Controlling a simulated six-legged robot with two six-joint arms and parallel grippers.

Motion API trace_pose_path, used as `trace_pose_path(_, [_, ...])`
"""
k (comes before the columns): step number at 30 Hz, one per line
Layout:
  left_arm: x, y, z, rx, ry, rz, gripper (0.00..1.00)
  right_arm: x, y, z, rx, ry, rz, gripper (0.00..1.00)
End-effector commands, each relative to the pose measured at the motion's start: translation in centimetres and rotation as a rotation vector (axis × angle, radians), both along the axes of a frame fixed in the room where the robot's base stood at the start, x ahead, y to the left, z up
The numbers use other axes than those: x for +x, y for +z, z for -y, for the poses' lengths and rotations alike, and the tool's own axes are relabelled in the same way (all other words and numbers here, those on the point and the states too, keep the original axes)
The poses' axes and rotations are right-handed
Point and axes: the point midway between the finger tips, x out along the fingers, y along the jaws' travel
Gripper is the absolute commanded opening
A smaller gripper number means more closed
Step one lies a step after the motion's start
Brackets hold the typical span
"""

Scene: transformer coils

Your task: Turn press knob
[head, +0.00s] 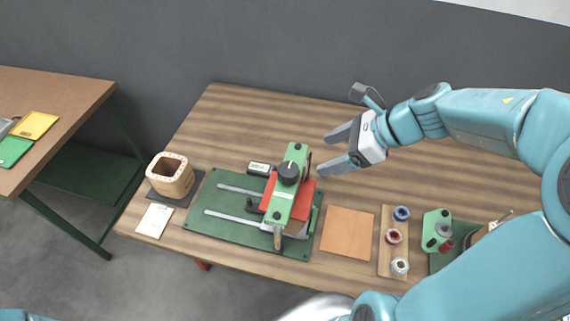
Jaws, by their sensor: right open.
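The press (299,207) stands on a green base plate (222,226) with two metal rails, near the middle of the wooden table. A dark round knob (288,172) sits on top of its green crossbar. Red parts show under the crossbar. My right gripper (338,150) is open and empty, to the right of the knob and apart from it, with its fingers pointing left toward the press. My left gripper is not in view; only a bit of teal shows at the lower left edge.
A wooden coil form (171,175) stands on a dark mat at left, beside a white card (154,221). A small display (260,168) lies behind the press. An orange mat (347,232), a wooden tray (385,258) of spools and a green device (436,230) are at right. The back of the table is clear.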

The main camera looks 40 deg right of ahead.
Motion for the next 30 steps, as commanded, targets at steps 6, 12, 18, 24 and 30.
trace_pose_path(6, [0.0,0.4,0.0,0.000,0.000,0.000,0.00,2.6,-3.8,-2.6,0.005,0.006,-0.006,0.80])
trace_pose_path(12, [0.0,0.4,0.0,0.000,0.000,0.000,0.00,5.1,-7.0,-4.6,0.005,0.005,-0.004,0.80])
trace_pose_path(18, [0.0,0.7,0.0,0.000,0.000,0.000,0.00,6.9,-8.9,-5.8,0.002,0.004,-0.002,0.80])
trace_pose_path(24, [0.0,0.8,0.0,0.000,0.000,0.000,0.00,7.6,-9.6,-6.1,0.000,0.001,-0.001,0.80])
trace_pose_path(30, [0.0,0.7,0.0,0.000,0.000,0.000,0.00,7.6,-9.6,-6.1,-0.001,0.001,0.000,0.80])
